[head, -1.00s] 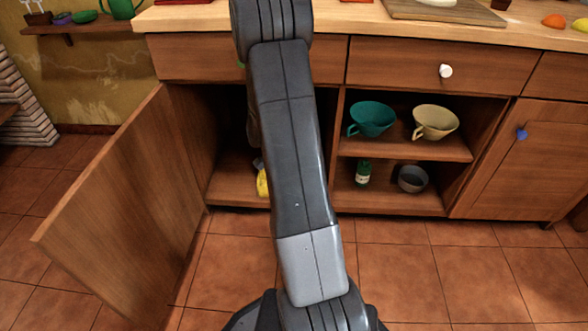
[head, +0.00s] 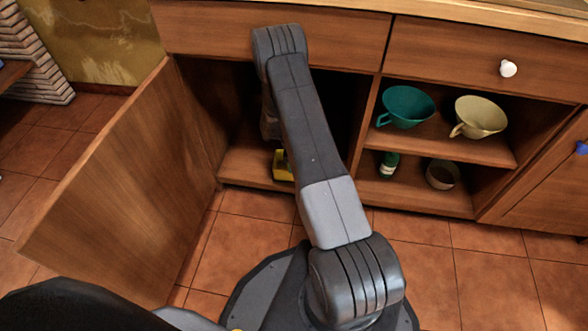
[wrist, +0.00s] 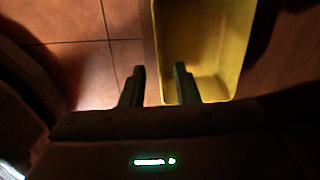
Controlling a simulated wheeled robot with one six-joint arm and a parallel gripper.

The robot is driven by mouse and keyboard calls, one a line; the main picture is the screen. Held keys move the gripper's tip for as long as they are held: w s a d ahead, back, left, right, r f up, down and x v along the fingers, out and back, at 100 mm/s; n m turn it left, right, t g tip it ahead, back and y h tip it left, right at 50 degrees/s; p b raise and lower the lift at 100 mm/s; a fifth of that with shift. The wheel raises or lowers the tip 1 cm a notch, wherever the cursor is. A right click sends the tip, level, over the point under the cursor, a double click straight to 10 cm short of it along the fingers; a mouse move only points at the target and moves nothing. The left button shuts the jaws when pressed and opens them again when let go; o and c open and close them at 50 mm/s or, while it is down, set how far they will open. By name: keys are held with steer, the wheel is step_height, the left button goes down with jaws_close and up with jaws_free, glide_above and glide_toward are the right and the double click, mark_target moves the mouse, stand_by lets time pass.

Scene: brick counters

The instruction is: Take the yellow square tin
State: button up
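The yellow square tin (head: 283,165) stands on the bottom shelf of the open left cupboard compartment, partly hidden by my arm in the head view. In the wrist view the tin (wrist: 205,45) is open-topped, with its hollow inside showing. My gripper (wrist: 159,72) is open, its two fingers apart. In the wrist view the right finger overlaps the tin's inside and the left finger is outside it, so the tin's left wall lies between them in the picture. I cannot tell whether either finger touches it. The head view hides the gripper behind my arm.
The open cupboard door (head: 110,190) stands out at the left. A divider separates the right shelves, with a teal cup (head: 408,107), a cream cup (head: 482,117), a green bottle (head: 389,165) and a grey bowl (head: 442,175). Tiled floor (head: 475,275) in front is clear.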

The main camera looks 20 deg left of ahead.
step_height(320, 180, down, 8)
steer(key=b, duration=0.3)
steer(key=shift+s+a+f, duration=0.1)
steer(key=shift+s+f, duration=0.05)
steer(key=shift+f, duration=0.05)
jaws_close()
